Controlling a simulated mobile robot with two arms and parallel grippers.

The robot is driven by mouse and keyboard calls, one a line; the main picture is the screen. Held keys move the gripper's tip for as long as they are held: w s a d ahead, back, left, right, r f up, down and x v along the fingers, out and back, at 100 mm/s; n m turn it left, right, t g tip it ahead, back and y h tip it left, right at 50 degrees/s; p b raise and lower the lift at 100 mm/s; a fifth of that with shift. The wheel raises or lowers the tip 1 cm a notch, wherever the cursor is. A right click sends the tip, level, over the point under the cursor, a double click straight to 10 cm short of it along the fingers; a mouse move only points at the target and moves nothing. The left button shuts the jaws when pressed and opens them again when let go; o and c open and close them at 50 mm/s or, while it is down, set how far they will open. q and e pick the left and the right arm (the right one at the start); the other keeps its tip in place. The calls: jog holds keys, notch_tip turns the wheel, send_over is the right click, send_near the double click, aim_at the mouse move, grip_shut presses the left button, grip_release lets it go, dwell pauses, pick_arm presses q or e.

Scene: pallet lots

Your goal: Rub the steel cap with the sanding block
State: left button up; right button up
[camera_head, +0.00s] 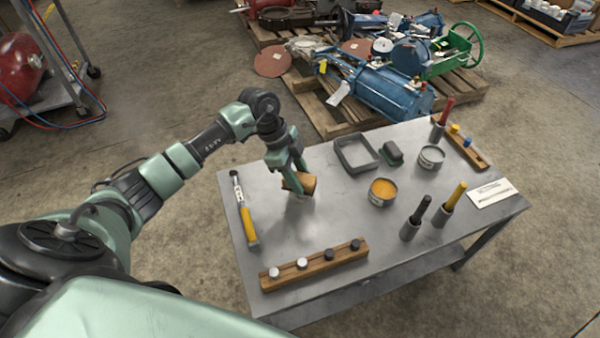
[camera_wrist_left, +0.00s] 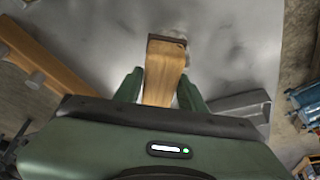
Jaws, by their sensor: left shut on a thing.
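My left gripper (camera_head: 290,179) is shut on a wooden sanding block (camera_head: 303,183) above the left part of the table. In the left wrist view the block (camera_wrist_left: 165,72) sits between the green fingers, with a dark strip at its far end. A wooden rail (camera_head: 316,264) lies at the table's near edge with several small round caps on it. The leftmost cap (camera_head: 273,271) is bright; the rightmost cap (camera_head: 355,244) is darker. I cannot tell for sure which is the steel cap. The block is apart from the rail. My right gripper is not in view.
A yellow-handled tool (camera_head: 248,226) lies left of the block. The table's middle (camera_head: 335,215) is clear.

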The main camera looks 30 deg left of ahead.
pick_arm(q)
jog(key=shift+s+f, duration=0.1)
jog(key=shift+f, duration=0.05)
jog(key=shift+w+a, duration=0.15)
jog(key=shift+w, duration=0.7)
